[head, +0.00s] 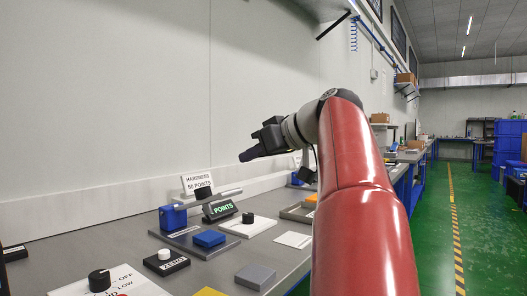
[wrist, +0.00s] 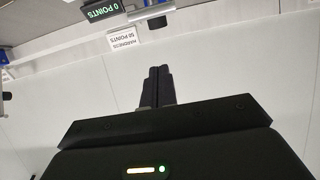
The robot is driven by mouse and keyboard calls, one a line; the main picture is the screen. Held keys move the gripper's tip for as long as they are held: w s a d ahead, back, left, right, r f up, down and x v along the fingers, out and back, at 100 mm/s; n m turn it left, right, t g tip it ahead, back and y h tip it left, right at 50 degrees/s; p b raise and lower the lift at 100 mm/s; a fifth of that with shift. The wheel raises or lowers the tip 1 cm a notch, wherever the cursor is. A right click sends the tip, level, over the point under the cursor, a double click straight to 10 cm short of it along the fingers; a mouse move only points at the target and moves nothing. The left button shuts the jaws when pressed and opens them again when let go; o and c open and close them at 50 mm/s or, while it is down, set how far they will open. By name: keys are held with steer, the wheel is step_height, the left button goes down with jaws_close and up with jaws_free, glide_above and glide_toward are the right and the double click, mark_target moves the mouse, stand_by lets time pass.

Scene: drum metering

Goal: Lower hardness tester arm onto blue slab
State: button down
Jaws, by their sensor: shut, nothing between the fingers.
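The hardness tester stands on the bench, with a blue block (head: 173,218) at its left end. Its light grey arm (head: 222,195) extends right from the block, with a dark knob near its middle; the arm also shows in the wrist view (wrist: 145,13). The blue slab (head: 208,238) lies flat on a grey plate, below and apart from the arm. A display (head: 220,209) beside it reads "0 POINTS" in the wrist view (wrist: 115,8). My gripper (head: 243,158) is shut and empty, above and right of the tester; its dark fingers show together in the wrist view (wrist: 158,70).
A sign (head: 197,183) reads "HARDNESS 50 POINTS". In front lie a ZERO button box (head: 166,262), a grey slab (head: 255,276), a yellow slab (head: 209,291) and a dial panel (head: 110,283). A white plate with a black knob (head: 248,218) stands right. The wall is behind.

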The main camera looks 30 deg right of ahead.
steer(key=x, duration=0.5)
steer(key=shift+w+a+f, duration=0.15)
steer(key=shift+w, duration=0.2)
steer(key=shift+s+f+b, duration=0.25)
steer(key=shift+f, duration=0.7)
steer(key=shift+s+f+b, duration=0.2)
steer(key=shift+s+f, duration=0.05)
steer(key=shift+f, duration=0.7)
steer(key=f+b, duration=0.3)
steer(key=s+d+f+b, duration=0.1)
steer(key=f+b, duration=0.2)
steer(key=s+f+b, duration=0.1)
steer(key=f+b, duration=0.2)
steer(key=b, duration=0.1)
steer(key=shift+s+d+f, duration=0.15)
steer(key=shift+s+d+f+b, duration=0.1)
steer(key=shift+f+b, duration=0.5)
steer(key=shift+f, duration=0.2)
steer(key=shift+s, duration=0.1)
